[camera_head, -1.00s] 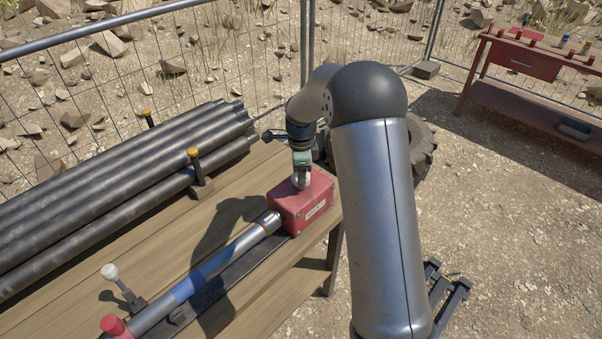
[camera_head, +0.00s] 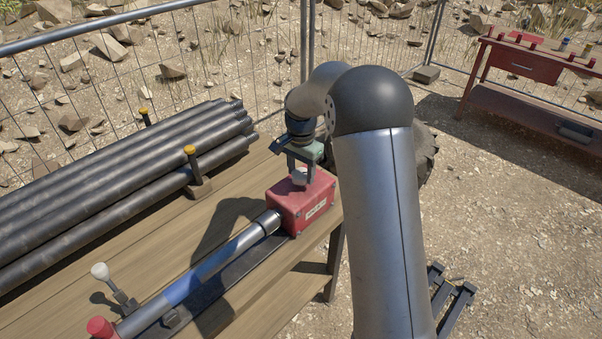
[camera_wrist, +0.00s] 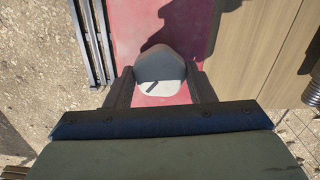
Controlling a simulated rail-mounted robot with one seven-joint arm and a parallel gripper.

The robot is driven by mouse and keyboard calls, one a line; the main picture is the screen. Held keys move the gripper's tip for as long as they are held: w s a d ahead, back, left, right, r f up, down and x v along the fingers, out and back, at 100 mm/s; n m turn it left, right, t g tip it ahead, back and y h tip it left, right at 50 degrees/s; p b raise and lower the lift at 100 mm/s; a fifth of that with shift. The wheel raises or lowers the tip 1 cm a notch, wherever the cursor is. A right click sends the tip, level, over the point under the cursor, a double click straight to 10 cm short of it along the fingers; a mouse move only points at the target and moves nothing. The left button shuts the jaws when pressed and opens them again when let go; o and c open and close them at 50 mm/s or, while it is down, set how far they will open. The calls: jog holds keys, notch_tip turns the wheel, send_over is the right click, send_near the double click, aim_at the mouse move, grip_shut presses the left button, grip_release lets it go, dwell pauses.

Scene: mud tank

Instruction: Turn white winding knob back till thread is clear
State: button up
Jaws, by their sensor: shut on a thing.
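The white winding knob (camera_head: 299,176) sits on top of the red box (camera_head: 306,207) at the bench's right end. It also shows in the wrist view (camera_wrist: 160,72), pale and rounded, with a short dark mark on its face. My gripper (camera_head: 299,174) points down over the box, its two fingers on either side of the knob, shut on it. A metal tube (camera_head: 205,267) with a blue section runs from the box's left side toward the lower left. The thread is not visible; the joint between tube and box shows only a metal collar (camera_head: 266,221).
Several dark pipes (camera_head: 120,185) lie on the wooden bench (camera_head: 150,262) behind the tube, held by yellow-topped posts (camera_head: 190,152). A white-knobbed lever (camera_head: 101,272) and a red cap (camera_head: 101,328) are at lower left. A wire fence stands behind; a red table (camera_head: 525,65) is far right.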

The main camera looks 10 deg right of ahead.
aim_at(301, 173)
jog(key=n+b, duration=0.1)
jog(key=n, duration=0.4)
jog(key=shift+n, duration=0.3)
jog(key=n, duration=0.5)
jog(key=shift+n+b, duration=0.3)
jog(key=shift+n, duration=0.1)
jog(key=o, duration=1)
jog(key=shift+r, duration=0.1)
notch_tip(301, 173, up, 17)
jog(key=shift+r+b, duration=0.15)
jog(key=shift+b, duration=0.3)
